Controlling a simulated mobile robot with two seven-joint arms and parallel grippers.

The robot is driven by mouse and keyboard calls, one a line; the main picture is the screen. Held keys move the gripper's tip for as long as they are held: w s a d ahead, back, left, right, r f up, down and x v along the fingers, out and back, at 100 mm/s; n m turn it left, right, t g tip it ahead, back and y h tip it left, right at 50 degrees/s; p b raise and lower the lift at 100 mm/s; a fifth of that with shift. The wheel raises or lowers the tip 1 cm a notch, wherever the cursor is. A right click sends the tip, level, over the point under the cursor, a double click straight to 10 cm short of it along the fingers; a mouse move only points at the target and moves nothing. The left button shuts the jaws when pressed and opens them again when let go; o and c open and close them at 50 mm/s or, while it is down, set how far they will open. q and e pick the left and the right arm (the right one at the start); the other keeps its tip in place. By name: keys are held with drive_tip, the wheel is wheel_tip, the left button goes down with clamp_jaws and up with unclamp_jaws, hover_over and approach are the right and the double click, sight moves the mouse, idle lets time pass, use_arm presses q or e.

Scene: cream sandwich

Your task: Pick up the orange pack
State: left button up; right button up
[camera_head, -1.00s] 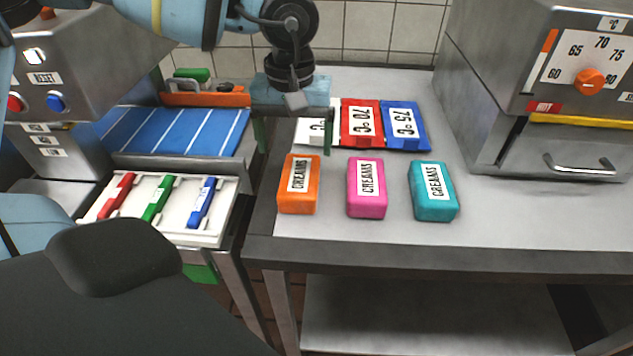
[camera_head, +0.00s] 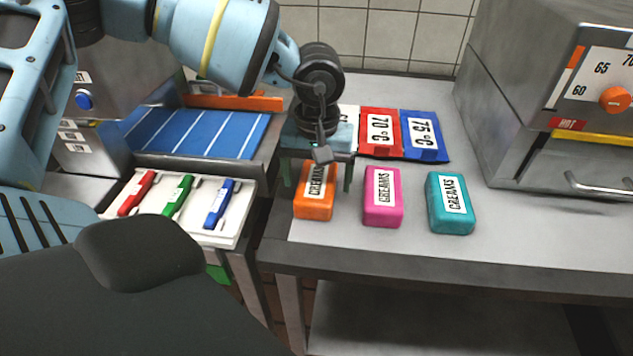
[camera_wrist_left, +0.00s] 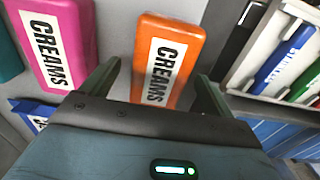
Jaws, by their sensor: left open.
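The orange pack (camera_head: 313,206), labelled CREAMS, lies on the steel table at its left end. My left gripper (camera_head: 317,183) is open above the pack's far end, pointing down. In the left wrist view the orange pack (camera_wrist_left: 167,62) shows between the two open fingers (camera_wrist_left: 152,92). The fingers flank its near part in that view; I cannot tell their height over the table. The pack's far end is partly hidden by the gripper in the head view. My right gripper is not in view.
A pink pack (camera_head: 383,198) and a teal pack (camera_head: 450,204) lie to the right. Red (camera_head: 380,133) and blue (camera_head: 424,136) temperature cards lie behind. A white tray (camera_head: 232,232) with coloured markers is at left. A steel oven (camera_head: 530,100) stands at right.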

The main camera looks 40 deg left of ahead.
use_arm(q)
drive_tip(key=shift+f, duration=0.8)
drive_tip(key=c, duration=1.1)
drive_tip(key=shift+r, duration=0.1)
drive_tip(key=shift+r, duration=0.8)
drive_tip(key=shift+s+a+r+b, duration=0.15)
drive_tip(key=shift+s+r+b, duration=0.05)
drive_tip(key=shift+r, duration=0.25)
drive_tip(key=shift+s+a+r+b, duration=0.15)
drive_tip(key=shift+s+r, duration=0.05)
drive_tip(key=shift+r, duration=0.25)
drive_tip(key=shift+s+a+r+p, duration=0.15)
drive_tip(key=shift+s+a+r, duration=0.1)
drive_tip(key=shift+s+a, duration=1.5)
drive_tip(key=shift+s+a+r+p, duration=0.15)
drive_tip(key=shift+s+a, duration=0.7)
drive_tip(key=shift+s, duration=1.65)
drive_tip(key=shift+s+a+r+p, duration=0.1)
drive_tip(key=shift+s+a+r, duration=0.2)
drive_tip(key=shift+s+a, duration=1.45)
